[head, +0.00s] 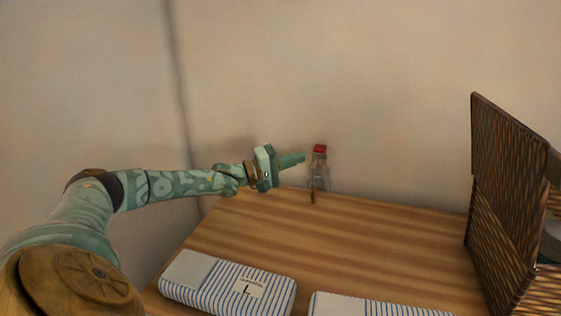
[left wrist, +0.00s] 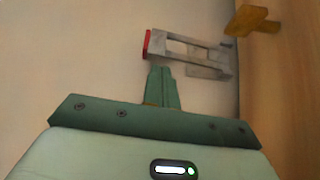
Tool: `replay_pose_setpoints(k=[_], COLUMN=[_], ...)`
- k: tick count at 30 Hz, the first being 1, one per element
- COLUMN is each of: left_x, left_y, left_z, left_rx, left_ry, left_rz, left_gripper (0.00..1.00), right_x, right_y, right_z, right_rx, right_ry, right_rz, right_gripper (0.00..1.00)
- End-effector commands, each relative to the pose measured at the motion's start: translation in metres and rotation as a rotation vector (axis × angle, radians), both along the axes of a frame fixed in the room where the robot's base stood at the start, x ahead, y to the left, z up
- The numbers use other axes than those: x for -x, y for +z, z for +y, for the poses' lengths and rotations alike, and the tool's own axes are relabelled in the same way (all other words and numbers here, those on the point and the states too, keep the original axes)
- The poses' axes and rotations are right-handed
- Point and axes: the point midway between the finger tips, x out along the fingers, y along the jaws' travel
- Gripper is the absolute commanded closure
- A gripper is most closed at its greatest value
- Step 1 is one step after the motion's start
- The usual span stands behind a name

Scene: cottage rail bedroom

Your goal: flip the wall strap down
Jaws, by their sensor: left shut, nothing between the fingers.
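The wall strap (head: 319,179) is a grey metal frame with a red end, low on the wall just above the wooden top. Its red end points up in the head view. It also shows in the left wrist view (left wrist: 183,42), where its open frame stands beside a grey plate. My left gripper (head: 303,158) is shut and empty, its fingertips just left of the strap's upper part. In the left wrist view the shut fingers (left wrist: 160,70) point at the strap near its red end. I cannot tell whether they touch it. My right gripper is not in view.
A small brown peg-like piece (head: 313,197) sits just below the strap. The wooden top (head: 330,240) is clear in the middle. Striped folded cloths (head: 225,285) lie at its front. A dark woven panel (head: 505,200) stands at the right.

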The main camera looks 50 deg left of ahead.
Motion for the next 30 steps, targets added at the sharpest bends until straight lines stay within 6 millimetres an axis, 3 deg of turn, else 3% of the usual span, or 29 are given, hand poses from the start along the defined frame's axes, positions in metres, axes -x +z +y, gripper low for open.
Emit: replay_pose_setpoints(k=[3, 9, 30], left_x=[-0.015, -0.026, -0.03], left_y=[0.004, 0.003, 0.0], left_z=[-0.006, -0.011, -0.015], left_rx=[0.0, -0.002, -0.038], left_ry=[0.001, 0.0, 0.0], left_rz=[-0.002, 0.001, -0.07], left_gripper=[1.0, 1.0, 1.0], right_x=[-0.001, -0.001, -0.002], right_y=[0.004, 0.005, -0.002], right_z=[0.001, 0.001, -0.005], right_rx=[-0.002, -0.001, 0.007], right_ry=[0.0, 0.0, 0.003], right_rz=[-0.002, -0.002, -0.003], right_gripper=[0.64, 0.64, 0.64])
